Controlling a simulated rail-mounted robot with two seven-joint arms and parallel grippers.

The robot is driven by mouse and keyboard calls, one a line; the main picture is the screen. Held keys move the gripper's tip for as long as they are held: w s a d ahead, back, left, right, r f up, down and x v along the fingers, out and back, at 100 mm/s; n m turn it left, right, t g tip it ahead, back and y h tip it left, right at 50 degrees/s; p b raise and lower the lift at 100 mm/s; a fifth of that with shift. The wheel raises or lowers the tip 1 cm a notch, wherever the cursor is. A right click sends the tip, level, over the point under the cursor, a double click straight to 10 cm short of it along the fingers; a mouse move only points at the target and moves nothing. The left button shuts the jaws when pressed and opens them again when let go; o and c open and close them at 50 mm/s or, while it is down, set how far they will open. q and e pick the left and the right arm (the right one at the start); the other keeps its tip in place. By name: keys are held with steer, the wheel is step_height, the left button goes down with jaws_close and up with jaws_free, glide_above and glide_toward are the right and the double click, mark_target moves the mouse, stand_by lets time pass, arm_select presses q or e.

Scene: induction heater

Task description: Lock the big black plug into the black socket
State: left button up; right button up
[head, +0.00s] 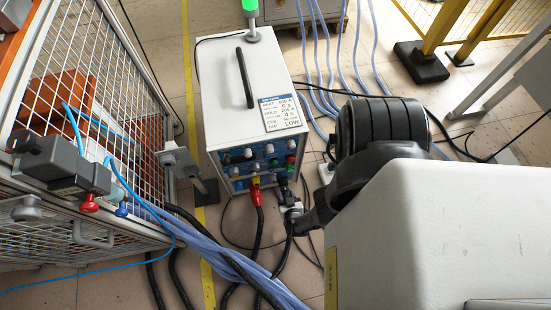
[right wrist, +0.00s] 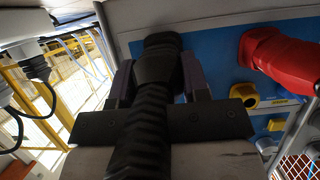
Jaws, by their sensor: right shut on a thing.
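The heater (head: 238,75) is a white box with a blue front panel (head: 262,168). My right gripper (head: 290,207) is at the lower right of this panel. In the right wrist view its two fingers (right wrist: 157,82) are shut on the sides of the big black plug (right wrist: 158,62). The plug's ribbed cable end (right wrist: 140,125) runs back toward the camera. The plug's front end is up against or very close to the blue panel; I cannot tell whether it is seated or locked. The black socket is hidden behind the plug. My left gripper is not in view.
A red plug (right wrist: 285,60) sits on the panel beside the black plug, with a yellow connector (right wrist: 243,95) below it. Black cables (head: 258,240) and blue hoses (head: 215,255) cross the floor. A mesh cage (head: 100,60) stands at left, yellow guarding (head: 445,25) at upper right.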

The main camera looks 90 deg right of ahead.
steer(key=shift+w+d, duration=0.1)
steer(key=shift+d, duration=0.2)
steer(key=shift+w+d, duration=0.15)
steer(key=shift+d, duration=0.3)
stand_by(0.6)
steer(key=shift+c, duration=0.5)
steer(key=shift+m+t, duration=0.4)
steer(key=shift+m, duration=0.2)
jaws_close()
steer(key=o, duration=0.7)
jaws_free()
steer(key=shift+o, duration=1.4)
steer(key=shift+d, duration=0.25)
steer(key=shift+o, duration=1.2)
steer(key=shift+a, duration=0.1)
